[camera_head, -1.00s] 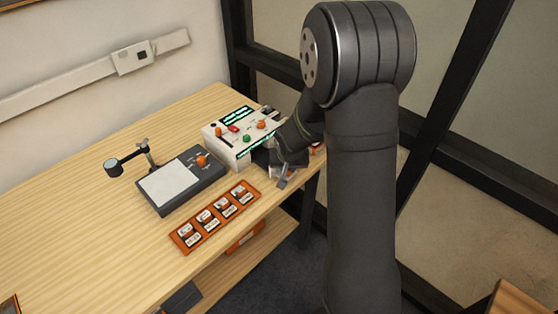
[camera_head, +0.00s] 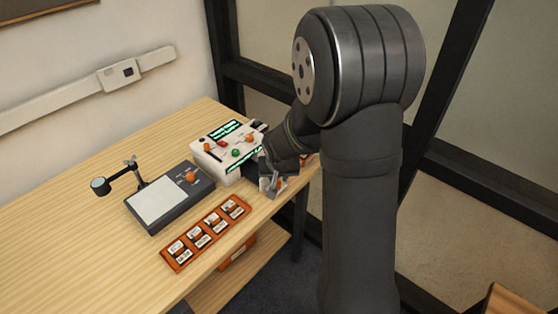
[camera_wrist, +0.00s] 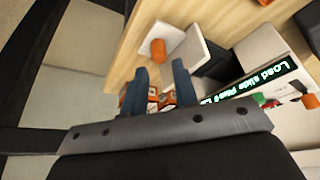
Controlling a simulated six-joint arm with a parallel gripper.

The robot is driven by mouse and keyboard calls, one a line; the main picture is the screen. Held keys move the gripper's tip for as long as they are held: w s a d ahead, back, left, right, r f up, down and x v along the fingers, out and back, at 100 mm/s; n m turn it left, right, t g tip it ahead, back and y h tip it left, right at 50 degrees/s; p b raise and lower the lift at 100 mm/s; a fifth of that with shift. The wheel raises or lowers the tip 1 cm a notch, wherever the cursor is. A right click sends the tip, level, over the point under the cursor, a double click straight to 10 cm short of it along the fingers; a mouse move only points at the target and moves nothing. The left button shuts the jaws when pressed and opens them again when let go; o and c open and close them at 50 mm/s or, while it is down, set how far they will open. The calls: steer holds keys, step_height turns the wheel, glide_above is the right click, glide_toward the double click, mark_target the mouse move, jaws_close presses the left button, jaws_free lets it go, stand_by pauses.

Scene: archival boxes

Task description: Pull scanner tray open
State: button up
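The scanner is a white box (camera_head: 228,150) with coloured knobs and green-lit displays, at the back right of the table. In the wrist view its lit display (camera_wrist: 262,80) shows at the right. A pale plate, seemingly the scanner tray (camera_wrist: 187,48), stands out beside a dark part of the scanner and carries an orange knob (camera_wrist: 159,49). My gripper (camera_wrist: 159,68) is open, its two dark fingers apart and pointing at the plate. The knob appears just beyond the gap between the fingertips; I cannot tell whether they touch it. In the head view my gripper (camera_head: 272,186) is beside the scanner's front right, partly hidden.
A dark device with a white panel (camera_head: 157,205) and a lens on an arm (camera_head: 101,186) stand left of the scanner. An orange rack of slides (camera_head: 184,255) lies near the table's front edge. The table's left side is clear. Dark window frames stand behind my arm.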

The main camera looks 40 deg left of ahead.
mark_target(278, 181)
steer(key=v, duration=1.3)
steer(key=shift+r, duration=0.25)
steer(key=x, duration=1.7)
steer(key=shift+f, duration=0.1)
steer(key=v, duration=1.5)
steer(key=shift+r, duration=0.25)
steer(key=shift+s+d, duration=0.1)
